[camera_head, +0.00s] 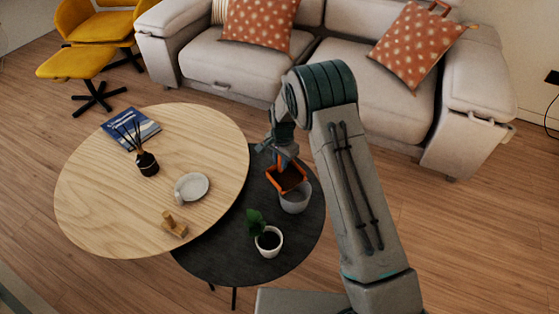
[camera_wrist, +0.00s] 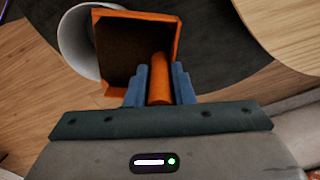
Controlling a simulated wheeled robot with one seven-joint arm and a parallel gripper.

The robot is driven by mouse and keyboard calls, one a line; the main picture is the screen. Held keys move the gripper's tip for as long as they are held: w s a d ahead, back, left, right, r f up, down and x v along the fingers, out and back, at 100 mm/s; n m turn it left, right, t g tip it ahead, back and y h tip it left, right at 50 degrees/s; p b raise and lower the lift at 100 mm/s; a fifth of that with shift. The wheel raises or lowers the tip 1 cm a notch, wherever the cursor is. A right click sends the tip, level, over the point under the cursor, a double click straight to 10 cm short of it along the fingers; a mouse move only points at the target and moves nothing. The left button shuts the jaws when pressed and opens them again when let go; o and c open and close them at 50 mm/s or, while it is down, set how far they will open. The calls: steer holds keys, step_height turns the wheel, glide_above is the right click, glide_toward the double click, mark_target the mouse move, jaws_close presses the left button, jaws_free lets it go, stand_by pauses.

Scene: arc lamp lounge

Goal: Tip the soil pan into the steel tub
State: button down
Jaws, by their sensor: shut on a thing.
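The soil pan is an orange square pan (camera_head: 288,180) with dark brown soil inside and an orange handle. In the wrist view the pan (camera_wrist: 178,40) shows its open side to the camera. My gripper (camera_head: 283,150) is shut on the handle, with blue fingers (camera_wrist: 159,85) on both sides of it. The steel tub (camera_head: 295,202) is a light grey round tub on the dark table. In the head view the pan is above the tub's far rim, overlapping it. In the wrist view the tub (camera_wrist: 76,38) is partly hidden behind the pan. Whether they touch is unclear.
A potted plant (camera_head: 268,241) stands near the tub on the dark round table (camera_head: 215,262). The wooden round table (camera_head: 100,200) holds a white cup on a saucer (camera_head: 192,187), a wooden object (camera_head: 174,225), a reed diffuser (camera_head: 147,163) and a blue book (camera_head: 132,128). A sofa (camera_head: 350,75) stands behind.

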steer(key=shift+s+d+r+t+y+b, duration=0.2)
steer(key=shift+r+t+y+b, duration=0.2)
steer(key=shift+t+b, duration=0.15)
steer(key=shift+s+d+r+b, duration=0.1)
steer(key=shift+b, duration=0.35)
steer(key=shift+s+d+r+t+y+b, duration=0.4)
steer(key=shift+t+y+b, duration=0.35)
steer(key=shift+b, duration=0.85)
steer(key=shift+s+d+r+t+y+b, duration=0.45)
steer(key=shift+t+y+b, duration=0.25)
steer(key=shift+b, duration=1.95)
steer(key=shift+s+d+r+t+y+b, duration=0.4)
steer(key=shift+t+y+b, duration=0.3)
steer(key=shift+b, duration=1.9)
steer(key=shift+s+d+t+y+b, duration=0.4)
steer(key=shift+s+t+y+b, duration=0.1)
steer(key=shift+b, duration=0.9)
steer(key=shift+s+d+r+t+y+b, duration=0.3)
steer(key=shift+s+d+t+y+b, duration=0.3)
steer(key=shift+t+y, duration=0.2)
